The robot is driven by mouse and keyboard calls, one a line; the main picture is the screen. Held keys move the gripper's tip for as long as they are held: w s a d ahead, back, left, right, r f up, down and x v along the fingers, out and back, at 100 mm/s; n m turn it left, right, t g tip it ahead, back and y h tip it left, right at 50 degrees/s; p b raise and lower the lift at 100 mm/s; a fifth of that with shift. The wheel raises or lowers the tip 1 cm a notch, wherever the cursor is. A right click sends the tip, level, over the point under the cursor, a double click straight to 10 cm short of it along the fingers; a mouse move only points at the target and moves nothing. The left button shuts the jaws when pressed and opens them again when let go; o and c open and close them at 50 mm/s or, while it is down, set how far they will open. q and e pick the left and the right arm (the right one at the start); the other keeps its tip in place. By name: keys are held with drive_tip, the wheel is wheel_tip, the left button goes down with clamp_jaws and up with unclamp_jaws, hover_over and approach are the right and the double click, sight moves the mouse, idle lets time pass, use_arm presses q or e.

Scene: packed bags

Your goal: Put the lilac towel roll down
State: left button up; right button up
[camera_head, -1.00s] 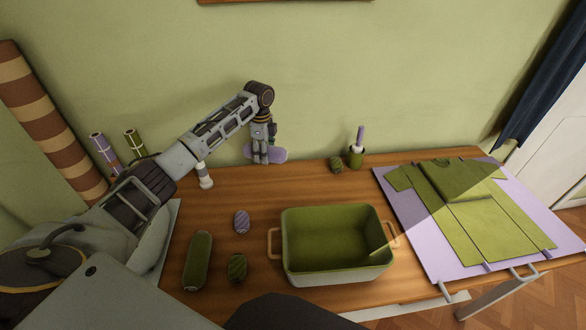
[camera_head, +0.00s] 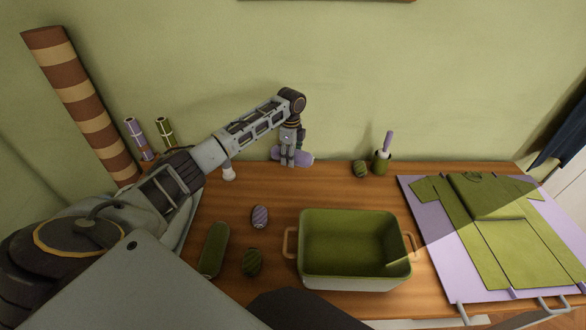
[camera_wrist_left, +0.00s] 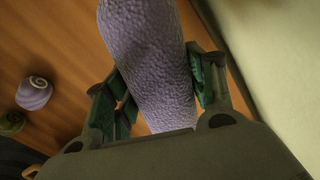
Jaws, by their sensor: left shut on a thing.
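The lilac towel roll (camera_head: 305,158) is at the back of the table, close to the wall, and lies roughly level. My left gripper (camera_head: 290,161) points down and is shut on it. In the left wrist view the textured lilac towel roll (camera_wrist_left: 150,60) sits between the two dark green finger pads of my left gripper (camera_wrist_left: 160,88). Whether the roll touches the tabletop cannot be told. My right gripper is not in view.
The wooden table (camera_head: 330,190) holds a green crate with handles (camera_head: 352,284), a long green roll (camera_head: 214,250), a striped lilac roll (camera_head: 260,216), a striped green roll (camera_head: 253,263), another green roll (camera_head: 361,169) and a cup (camera_head: 381,163). A green shirt (camera_head: 490,222) lies on a lilac board (camera_head: 432,235) at right.

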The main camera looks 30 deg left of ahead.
sight(291, 173)
use_arm(q)
drive_tip(key=shift+f, duration=3.1)
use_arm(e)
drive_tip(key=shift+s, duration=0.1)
